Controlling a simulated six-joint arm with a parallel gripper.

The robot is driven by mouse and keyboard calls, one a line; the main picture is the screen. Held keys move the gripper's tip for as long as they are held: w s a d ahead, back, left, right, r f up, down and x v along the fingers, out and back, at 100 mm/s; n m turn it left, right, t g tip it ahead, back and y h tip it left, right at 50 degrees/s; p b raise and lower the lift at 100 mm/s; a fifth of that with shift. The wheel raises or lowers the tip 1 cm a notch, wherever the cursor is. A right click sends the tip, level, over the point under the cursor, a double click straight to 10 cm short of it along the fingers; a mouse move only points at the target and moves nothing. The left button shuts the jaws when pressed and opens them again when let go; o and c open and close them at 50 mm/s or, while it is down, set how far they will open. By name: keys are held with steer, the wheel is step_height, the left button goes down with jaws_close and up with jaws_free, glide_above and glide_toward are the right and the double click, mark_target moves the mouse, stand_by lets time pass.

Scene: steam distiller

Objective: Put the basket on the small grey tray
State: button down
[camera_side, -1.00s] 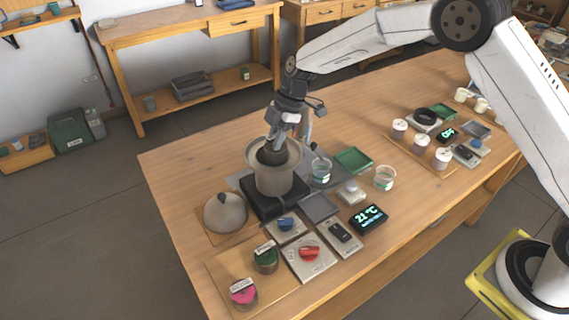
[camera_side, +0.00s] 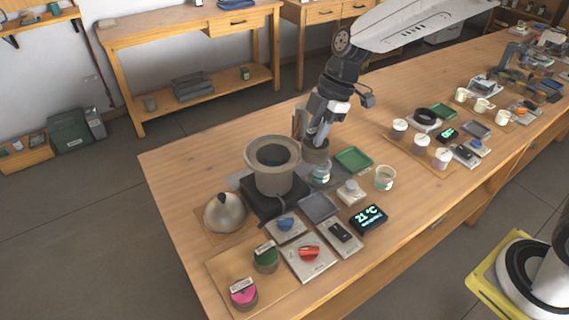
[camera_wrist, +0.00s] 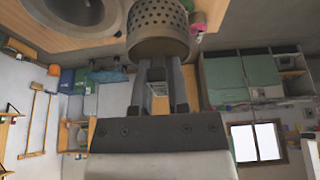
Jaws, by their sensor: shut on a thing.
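My gripper (camera_side: 318,137) is shut on the basket (camera_side: 316,151), a dark grey-brown metal cylinder. In the wrist view the basket (camera_wrist: 158,30) shows its perforated wall, with the fingers closed at its near edge. The basket hangs to the right of the pot, in front of or above a glass beaker; the exact gap is unclear. A small grey tray (camera_side: 318,207) lies flat and empty on the table, nearer the camera than the basket. The open pot (camera_side: 273,178) stands on a black heater base (camera_side: 262,204).
A domed lid (camera_side: 225,213) sits left of the pot. Glass beakers (camera_side: 321,173) (camera_side: 385,178) stand near the green tray (camera_side: 353,159). Control blocks and a temperature display (camera_side: 369,218) fill the front. Another grey tray (camera_side: 476,130) and cups lie farther right.

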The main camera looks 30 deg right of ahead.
steer(key=shift+s+d+r, duration=0.1)
steer(key=shift+s+r, duration=0.2)
steer(key=shift+s, duration=0.3)
stand_by(0.3)
steer(key=s+d+f, duration=0.6)
steer(key=s+f, duration=0.3)
steer(key=s, duration=0.2)
steer(key=w+a+f, duration=0.2)
steer(key=w+f, duration=0.7)
steer(key=w, duration=0.4)
steer(key=shift+f, duration=0.2)
steer(key=shift+w+a+f, duration=0.1)
steer(key=shift+w, duration=0.05)
